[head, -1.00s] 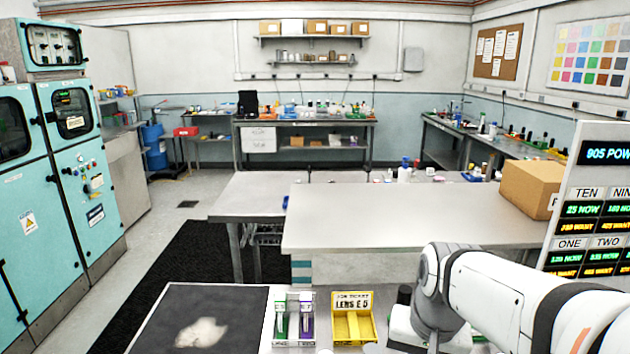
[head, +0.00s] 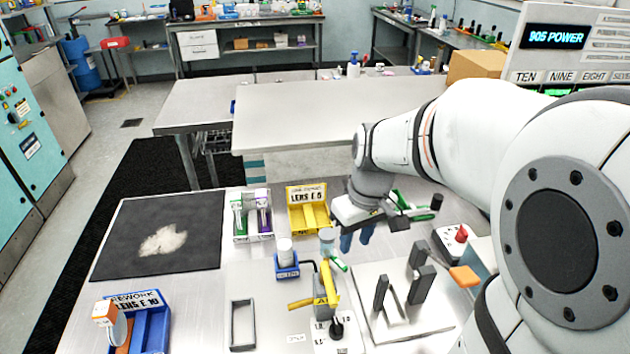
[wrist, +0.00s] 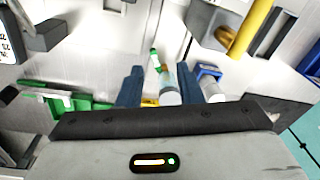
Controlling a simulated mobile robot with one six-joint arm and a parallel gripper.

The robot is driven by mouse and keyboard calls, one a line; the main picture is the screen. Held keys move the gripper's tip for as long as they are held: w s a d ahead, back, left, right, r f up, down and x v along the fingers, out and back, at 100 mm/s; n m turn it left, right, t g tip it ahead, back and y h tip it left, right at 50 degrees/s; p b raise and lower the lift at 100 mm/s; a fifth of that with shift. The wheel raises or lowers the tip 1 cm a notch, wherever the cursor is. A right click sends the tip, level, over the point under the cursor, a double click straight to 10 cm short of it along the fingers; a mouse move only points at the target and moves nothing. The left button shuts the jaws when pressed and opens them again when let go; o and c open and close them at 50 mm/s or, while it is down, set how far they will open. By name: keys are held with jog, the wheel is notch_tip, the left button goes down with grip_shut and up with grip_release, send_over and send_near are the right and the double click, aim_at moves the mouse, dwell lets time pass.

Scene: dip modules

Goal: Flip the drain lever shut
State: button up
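My gripper (head: 357,238) has two blue fingers pointing down above the bench, right of a small clear cylinder (head: 327,240). In the wrist view my gripper (wrist: 170,85) has its fingers apart, with the cylinder (wrist: 170,88) showing in the gap; I cannot tell whether it is between them or beyond. A small green lever-like piece (head: 338,264) sits at the cylinder's foot and shows in the wrist view (wrist: 155,60). It may be the drain lever; its open or shut position is unclear. A yellow post (head: 325,285) with a yellow arm stands just in front.
A blue holder with a white jar (head: 286,262) is left of the cylinder. A yellow bin (head: 306,210) is behind. A grey plate with dark uprights (head: 405,310) is at right. A green-handled item (head: 425,208) lies behind the gripper. The black mat (head: 120,240) has free room.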

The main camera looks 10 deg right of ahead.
jog(key=n+g, duration=0.1)
jog(key=n, duration=0.1)
send_near(344, 267)
jog(key=shift+y, duration=0.3)
jog(key=shift+s+a+f, duration=0.1)
jog(key=shift+a+f, duration=0.05)
jog(key=shift+f, duration=1.8)
jog(key=shift+s+a+f, duration=0.1)
jog(key=shift+a+f, duration=0.05)
jog(key=shift+f, duration=1.8)
jog(key=shift+c, duration=0.5)
grip_shut()
